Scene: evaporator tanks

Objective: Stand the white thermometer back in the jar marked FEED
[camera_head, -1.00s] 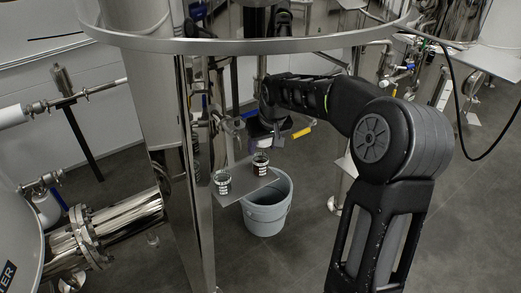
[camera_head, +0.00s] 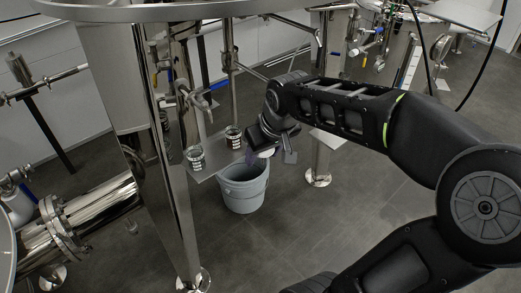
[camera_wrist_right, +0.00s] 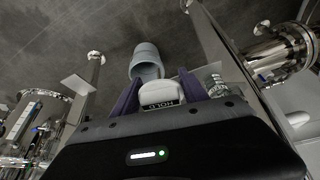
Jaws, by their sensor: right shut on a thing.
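The white thermometer (camera_wrist_right: 160,91), with a dark label reading HOLD, sits between the purple fingers of my right gripper (camera_wrist_right: 152,98) in the right wrist view. In the head view a bit of its white body (camera_head: 266,152) shows under my right gripper (camera_head: 254,153), just right of the small metal shelf. Two glass jars with black-and-white labels stand on that shelf, a nearer left one (camera_head: 195,158) and a farther right one (camera_head: 233,138). I cannot read which is marked FEED. The thermometer's lower part is hidden. My left gripper is not in view.
The grey shelf (camera_head: 208,171) juts from the tank's legs. A grey bucket (camera_head: 243,190) stands on the floor below the shelf and my right gripper. A shiny tank leg (camera_head: 176,215) rises left of the jars.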

